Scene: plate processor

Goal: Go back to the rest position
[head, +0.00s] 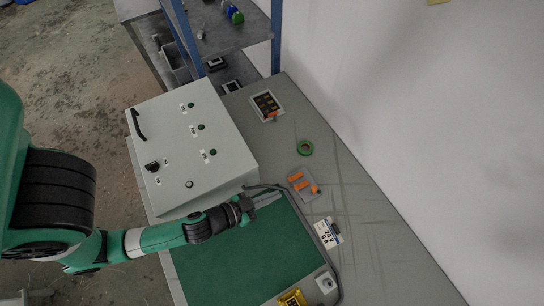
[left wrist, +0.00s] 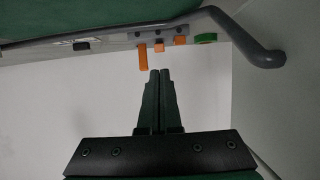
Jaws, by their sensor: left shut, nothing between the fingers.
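My left gripper (head: 268,199) reaches in from the left in the head view, over the far edge of the green mat (head: 225,262). It is close to the front side of the grey control box (head: 205,145). In the left wrist view its two fingers (left wrist: 160,73) are together with nothing between them. My right gripper is in neither view.
A grey block with orange parts (head: 302,184), a green tape roll (head: 305,147), a small tray (head: 266,106) and a white labelled card (head: 326,233) lie on the table. A shelf (head: 225,38) stands behind; a white wall is at right.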

